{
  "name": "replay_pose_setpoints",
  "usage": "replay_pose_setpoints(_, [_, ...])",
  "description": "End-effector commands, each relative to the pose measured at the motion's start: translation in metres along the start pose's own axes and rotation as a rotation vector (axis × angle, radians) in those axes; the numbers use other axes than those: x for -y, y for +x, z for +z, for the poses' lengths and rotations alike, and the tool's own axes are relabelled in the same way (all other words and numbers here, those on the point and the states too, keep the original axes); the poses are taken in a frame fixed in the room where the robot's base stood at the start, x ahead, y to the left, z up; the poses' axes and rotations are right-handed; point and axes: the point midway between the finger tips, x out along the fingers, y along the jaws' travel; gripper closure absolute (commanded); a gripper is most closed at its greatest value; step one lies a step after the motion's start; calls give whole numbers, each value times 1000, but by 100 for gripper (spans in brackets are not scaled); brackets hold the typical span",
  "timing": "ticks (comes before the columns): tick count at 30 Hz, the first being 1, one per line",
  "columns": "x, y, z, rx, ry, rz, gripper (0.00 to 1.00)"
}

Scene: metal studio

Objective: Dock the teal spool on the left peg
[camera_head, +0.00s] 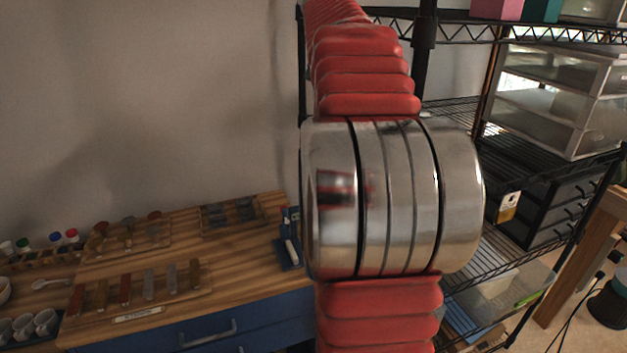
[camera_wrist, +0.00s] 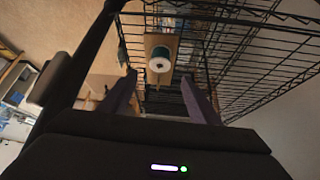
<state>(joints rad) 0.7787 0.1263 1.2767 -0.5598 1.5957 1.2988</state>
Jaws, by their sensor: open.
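The teal spool (camera_wrist: 160,63) shows in the wrist view as a small round thing with a pale end face, a dark centre and teal at its edge. It is against a tan wooden board (camera_wrist: 153,42) by the black wire rack. My gripper (camera_wrist: 158,77) is open, with one dark finger on each side of the spool in the picture. The spool looks farther away than the fingertips, and I see no contact. I cannot make out the left peg for certain. In the head view my red and metal arm fills the middle, and the gripper and spool do not show.
A black wire rack (camera_head: 470,112) stands on the right, with clear drawers (camera_head: 560,95) and black drawers (camera_head: 555,207). Pink (camera_head: 497,9) and teal (camera_head: 541,10) boxes are on its top shelf. A wooden workbench (camera_head: 235,260) with tools and cups is at the left.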

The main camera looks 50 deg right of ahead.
Motion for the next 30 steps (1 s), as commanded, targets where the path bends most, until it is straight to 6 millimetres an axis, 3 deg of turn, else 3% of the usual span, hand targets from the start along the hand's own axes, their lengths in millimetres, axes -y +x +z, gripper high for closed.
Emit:
replay_pose_setpoints(7, [0, -4, 9, 8, -37, -18, 44])
replay_pose_setpoints(11, [-1, -15, 37, 28, -154, -72, 44])
replay_pose_setpoints(20, [-25, -47, 155, 93, -626, -300, 44])
replay_pose_setpoints(30, [-89, -62, 284, 119, -1143, -589, 44])
